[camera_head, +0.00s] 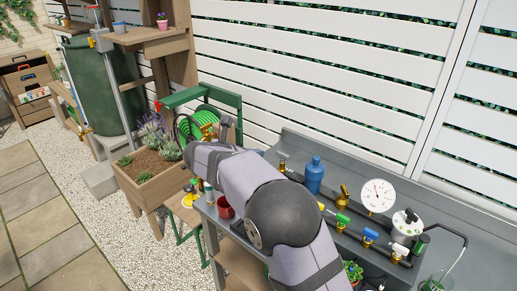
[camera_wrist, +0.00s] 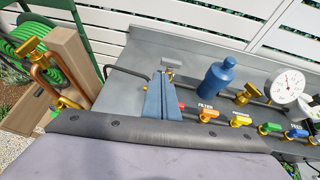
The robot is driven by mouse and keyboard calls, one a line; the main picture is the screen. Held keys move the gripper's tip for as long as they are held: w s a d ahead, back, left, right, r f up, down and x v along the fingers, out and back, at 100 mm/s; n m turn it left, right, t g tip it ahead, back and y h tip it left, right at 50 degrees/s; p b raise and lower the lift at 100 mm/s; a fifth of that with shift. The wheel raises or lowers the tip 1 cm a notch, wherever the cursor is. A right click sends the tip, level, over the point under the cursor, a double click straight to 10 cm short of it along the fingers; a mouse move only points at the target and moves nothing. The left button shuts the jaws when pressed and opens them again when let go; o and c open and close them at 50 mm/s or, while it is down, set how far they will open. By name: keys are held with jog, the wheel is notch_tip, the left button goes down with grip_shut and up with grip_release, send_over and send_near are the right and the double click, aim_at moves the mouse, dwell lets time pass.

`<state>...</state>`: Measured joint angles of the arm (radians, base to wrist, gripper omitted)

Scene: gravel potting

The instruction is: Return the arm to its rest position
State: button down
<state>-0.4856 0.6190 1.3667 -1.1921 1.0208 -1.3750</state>
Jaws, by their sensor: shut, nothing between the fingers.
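My arm reaches from the bottom of the head view, over the grey bench (camera_head: 290,141), and bends near the wooden planter. In the wrist view my gripper (camera_wrist: 162,97) shows as two blue-grey fingers, pressed together with nothing between them. It is above the bench, left of the blue bottle (camera_wrist: 218,78), and touches nothing that I can see. In the head view the gripper is largely hidden behind my arm.
The bench carries the blue bottle (camera_head: 314,175), a pressure gauge (camera_head: 378,196) and several coloured valves. A red pot (camera_head: 225,207) stands beside my arm. The planter (camera_head: 150,190) and green hose reel (camera_head: 208,117) lie left. A slatted white fence stands behind.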

jog(key=s+d+f+m+g+y, duration=0.1)
jog(key=s+d+f+m+g, duration=0.1)
jog(key=s+d+f+m, duration=0.3)
jog(key=s+d+f+m+g+y+p, duration=0.1)
jog(key=s+d+m+g, duration=0.1)
jog(key=s+m, duration=0.35)
jog(key=s+d+f+m+g+y, duration=0.1)
jog(key=s+d+f+m+g, duration=0.15)
jog(key=s, duration=0.45)
jog(key=s+f+m+g+y, duration=0.1)
jog(key=s+f+m+y, duration=0.1)
jog(key=s+m, duration=0.5)
jog(key=s+f+m+g+y+p, duration=0.1)
jog(key=s+f+m+g+y, duration=0.1)
jog(key=s+m, duration=0.6)
jog(key=s+f, duration=0.1)
jog(key=s, duration=0.5)
jog(key=shift+f, duration=0.35)
jog(key=shift+s, duration=0.1)
